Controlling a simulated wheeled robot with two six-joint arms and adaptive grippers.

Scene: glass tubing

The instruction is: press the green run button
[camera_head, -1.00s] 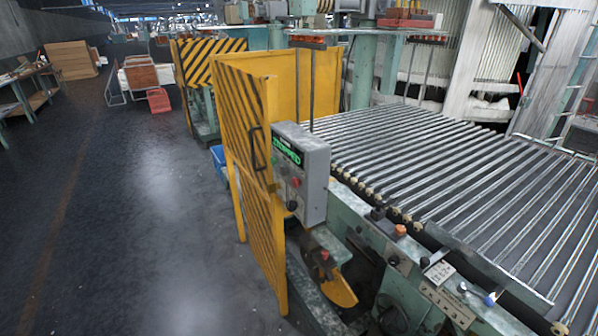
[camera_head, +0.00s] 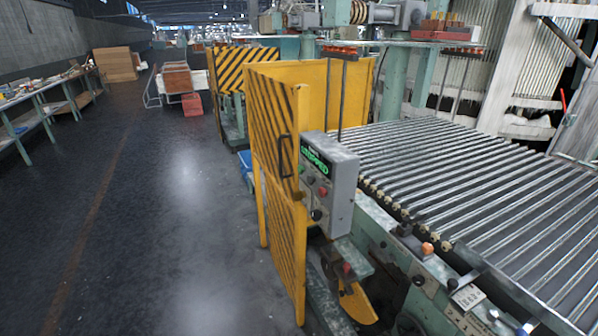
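A grey control box (camera_head: 342,184) is mounted at the near corner of the roller machine, beside the yellow guard. Its dark display (camera_head: 316,163) shows green letters that seem to read "STOPPED". Below the display is a small green button (camera_head: 302,169). A red button (camera_head: 323,191) and a dark knob (camera_head: 316,214) are on the same face. Neither of my grippers is in view, and nothing touches the box.
A yellow guard with black stripes (camera_head: 283,250) stands just left of the box. A roller conveyor (camera_head: 460,180) fills the right side. The floor (camera_head: 170,230) on the left is open, with a workbench (camera_head: 45,108) along the wall. A red crate (camera_head: 192,104) stands farther back.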

